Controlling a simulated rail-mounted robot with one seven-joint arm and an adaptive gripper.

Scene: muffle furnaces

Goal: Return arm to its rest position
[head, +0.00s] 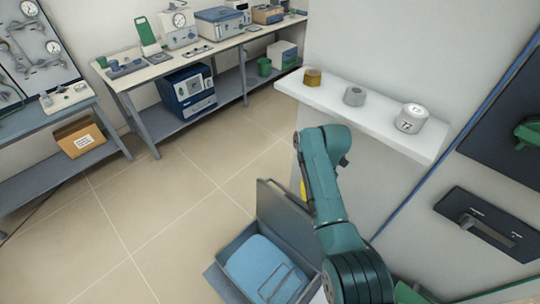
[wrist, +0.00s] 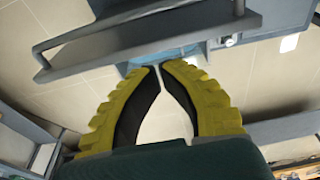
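My teal arm rises from the lower right of the head view, bends over near the white shelf and points down. My gripper shows in the wrist view (wrist: 157,69), with yellow ribbed fingers and black inner pads. Its fingertips meet, and nothing is seen between them. In the head view only a yellow sliver of the gripper (head: 303,191) shows beside the arm; the rest is hidden. It hangs above or near an open grey case (head: 232,253) with a blue inside. The grey case also shows beyond the fingertips in the wrist view (wrist: 190,27).
A white wall shelf (head: 375,130) beside the arm holds a brass piece (head: 312,78), a grey piece (head: 354,96) and a white cylinder marked T2 (head: 411,118). Dark panels with handles (head: 488,224) stand at right. Benches with instruments (head: 160,68) line the back. The floor at left is clear.

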